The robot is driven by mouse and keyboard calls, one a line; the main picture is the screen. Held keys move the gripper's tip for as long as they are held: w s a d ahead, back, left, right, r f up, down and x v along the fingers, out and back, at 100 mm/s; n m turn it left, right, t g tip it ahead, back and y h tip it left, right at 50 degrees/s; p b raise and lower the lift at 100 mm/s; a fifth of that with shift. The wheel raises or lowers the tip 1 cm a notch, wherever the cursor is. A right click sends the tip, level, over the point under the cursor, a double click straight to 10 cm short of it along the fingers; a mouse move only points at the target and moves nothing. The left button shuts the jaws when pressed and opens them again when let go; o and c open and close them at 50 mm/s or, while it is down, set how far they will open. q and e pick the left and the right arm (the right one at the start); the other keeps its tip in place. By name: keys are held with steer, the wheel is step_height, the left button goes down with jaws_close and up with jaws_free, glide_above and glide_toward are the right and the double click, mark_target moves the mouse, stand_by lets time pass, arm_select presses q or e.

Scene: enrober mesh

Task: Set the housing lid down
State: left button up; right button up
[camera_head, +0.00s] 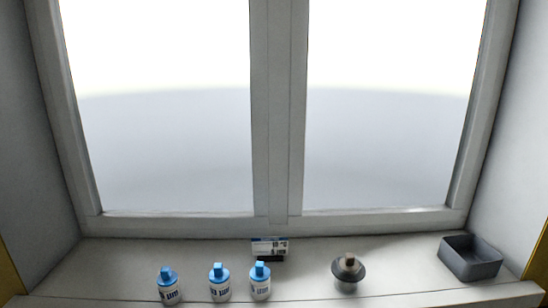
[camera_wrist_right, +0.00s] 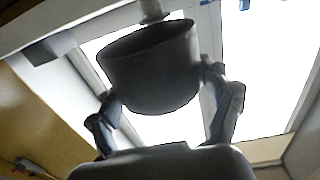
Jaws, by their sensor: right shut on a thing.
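In the right wrist view my right gripper (camera_wrist_right: 162,84) is shut on the housing lid (camera_wrist_right: 150,68), a dark grey, round, hollow cup shape. One finger lies on each side of its wall. The lid is held up in front of the bright window, and its open rim faces the top of the picture. Neither the lid in my gripper nor either gripper shows in the head view. On the window sill (camera_head: 110,284) stands a grey round part (camera_head: 348,272) with a dark flange and a brown knob on top; I cannot tell its exact function.
Several blue-capped white bottles (camera_head: 219,283) stand on the sill left of centre. A small labelled box (camera_head: 269,249) is behind them. A grey open tray (camera_head: 470,258) sits at the right end. Bare sill lies left of the bottles and between the round part and the tray.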

steer(key=shift+s+f, duration=0.25)
steer(key=shift+s, duration=0.9)
steer(key=w+a+r+n+y, duration=0.2)
steer(key=w+r+y, duration=0.1)
steer(key=w+r, duration=0.5)
steer(key=w+a+r+n+g+y, duration=0.1)
steer(key=w+a+r+n+y, duration=0.1)
steer(key=w+r, duration=0.6)
steer(key=shift+w+a+y, duration=0.35)
steer(key=shift+w+y, duration=0.35)
steer(key=shift+w, duration=0.4)
